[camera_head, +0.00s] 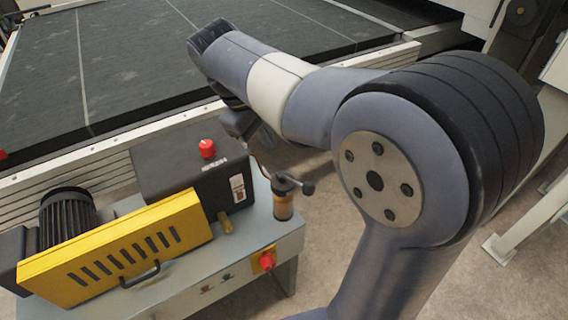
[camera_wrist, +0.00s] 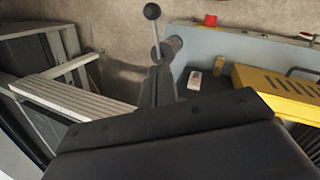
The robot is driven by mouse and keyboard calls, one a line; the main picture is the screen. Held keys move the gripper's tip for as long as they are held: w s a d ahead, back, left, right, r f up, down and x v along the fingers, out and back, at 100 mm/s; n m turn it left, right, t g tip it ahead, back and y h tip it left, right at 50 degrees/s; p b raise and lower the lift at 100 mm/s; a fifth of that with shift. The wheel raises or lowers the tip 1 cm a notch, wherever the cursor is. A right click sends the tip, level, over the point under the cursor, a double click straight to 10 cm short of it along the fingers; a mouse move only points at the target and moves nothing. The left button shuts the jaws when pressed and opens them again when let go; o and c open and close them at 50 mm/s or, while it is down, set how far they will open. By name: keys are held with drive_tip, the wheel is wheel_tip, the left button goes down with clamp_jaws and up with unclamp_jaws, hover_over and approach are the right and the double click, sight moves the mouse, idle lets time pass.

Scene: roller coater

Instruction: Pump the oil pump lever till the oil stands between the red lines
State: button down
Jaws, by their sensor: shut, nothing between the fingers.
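The oil pump (camera_head: 283,203) is a small clear cylinder with amber oil and a dark cap, standing at the right end of the grey machine bench. Its lever ends in a black ball (camera_head: 308,187) that sticks out to the right. In the wrist view the ball (camera_wrist: 152,11) and its thin rod show at the top, beside the round pump top (camera_wrist: 173,45). My gripper (camera_wrist: 157,72) is shut and empty, its fingers pointing towards the pump and lever. I cannot tell whether it touches them. The red lines and exact oil level are too small to make out.
A yellow slotted guard (camera_head: 120,250) and a black motor (camera_head: 68,212) stand on the bench (camera_head: 262,240). A dark box with a red knob (camera_head: 207,148) is behind the guard. A red switch (camera_head: 267,260) is on the bench front. A conveyor lies behind; floor is open at right.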

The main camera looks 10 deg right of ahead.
drive_tip(key=shift+d+f, duration=0.1)
drive_tip(key=shift+f, duration=0.05)
approach(295, 181)
drive_tip(key=s+f, duration=0.1)
drive_tip(key=shift+s+d+f, duration=0.9)
drive_tip(key=shift+s+d, duration=0.25)
drive_tip(key=shift+d, duration=0.05)
drive_tip(key=shift+f, duration=0.1)
